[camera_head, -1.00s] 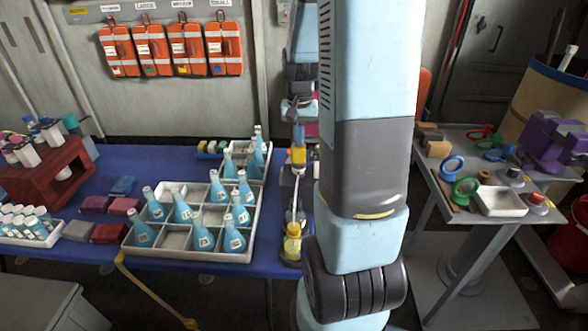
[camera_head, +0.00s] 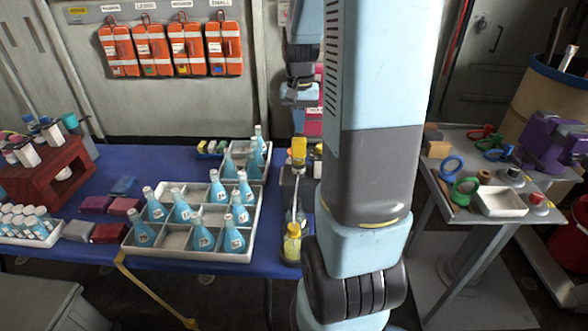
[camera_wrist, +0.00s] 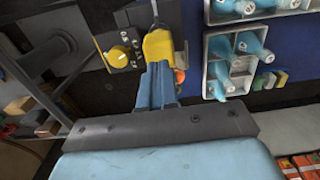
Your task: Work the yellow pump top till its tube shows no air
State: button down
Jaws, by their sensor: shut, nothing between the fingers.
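The yellow pump top (camera_head: 298,150) stands upright at the right end of the blue table. A pale tube (camera_head: 293,200) runs from below it toward a yellow bottle (camera_head: 292,243) at the front; I cannot tell whether air is in the tube. My gripper (camera_head: 297,98) is above the pump top with a gap between them. In the wrist view my blue fingers (camera_wrist: 158,68) are shut and empty, and the yellow top (camera_wrist: 158,46) shows just past their tips. A yellow knob (camera_wrist: 118,56) on a dark panel is beside it. My arm hides part of the pump's right side.
A white divided tray (camera_head: 250,255) with several blue bottles stands left of the pump. A grey side table (camera_head: 470,205) with rings and small parts is at the right. Orange packs (camera_head: 172,50) hang on the back wall.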

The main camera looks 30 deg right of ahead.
jog(key=shift+r, duration=2.95)
jog(key=shift+f, duration=0.3)
jog(key=shift+f, duration=3.25)
